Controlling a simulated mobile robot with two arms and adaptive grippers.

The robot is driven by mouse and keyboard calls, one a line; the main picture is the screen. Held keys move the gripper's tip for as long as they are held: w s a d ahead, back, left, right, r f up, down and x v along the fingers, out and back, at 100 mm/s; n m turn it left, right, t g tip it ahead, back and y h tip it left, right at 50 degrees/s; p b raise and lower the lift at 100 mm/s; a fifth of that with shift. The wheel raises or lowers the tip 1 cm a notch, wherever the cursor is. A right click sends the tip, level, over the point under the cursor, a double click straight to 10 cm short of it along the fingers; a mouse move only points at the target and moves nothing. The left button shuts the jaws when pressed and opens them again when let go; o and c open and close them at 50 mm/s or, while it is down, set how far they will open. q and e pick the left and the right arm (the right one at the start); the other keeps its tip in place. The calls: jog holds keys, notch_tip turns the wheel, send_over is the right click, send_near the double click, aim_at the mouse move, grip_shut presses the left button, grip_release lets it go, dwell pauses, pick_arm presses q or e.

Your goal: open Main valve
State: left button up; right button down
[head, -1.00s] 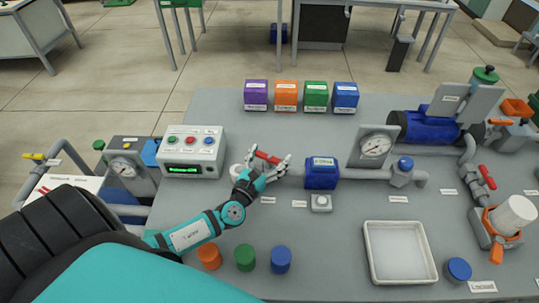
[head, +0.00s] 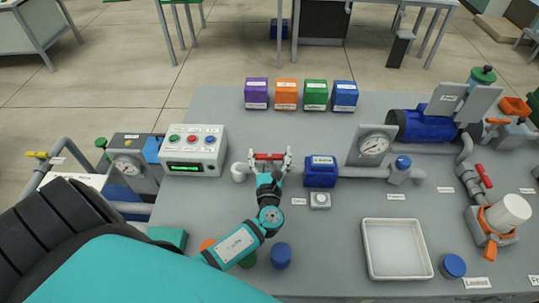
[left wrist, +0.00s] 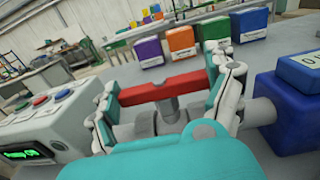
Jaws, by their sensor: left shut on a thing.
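The valve's red handle (head: 269,156) sits on the grey pipe, left of the blue flow meter box (head: 320,171). My left gripper (head: 271,160) has its fingers around the two ends of the handle and is shut on it. In the left wrist view, the red handle (left wrist: 165,89) spans between the two fingers, with the grey valve stem (left wrist: 169,111) below it. The handle now lies roughly along the pipe's line. The label near the valve is too small to read. My right gripper is not in view.
A control box (head: 194,150) with buttons and a green display stands left of the valve. A round gauge (head: 374,146) and another red-handled valve (head: 483,175) are to the right. Coloured boxes line the back; a white tray (head: 369,250) and a blue cap (head: 281,257) are in front.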

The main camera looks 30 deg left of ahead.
pick_arm(q)
jog(key=o, duration=1)
jog(key=shift+c, duration=0.2)
jog(key=v, duration=1.2)
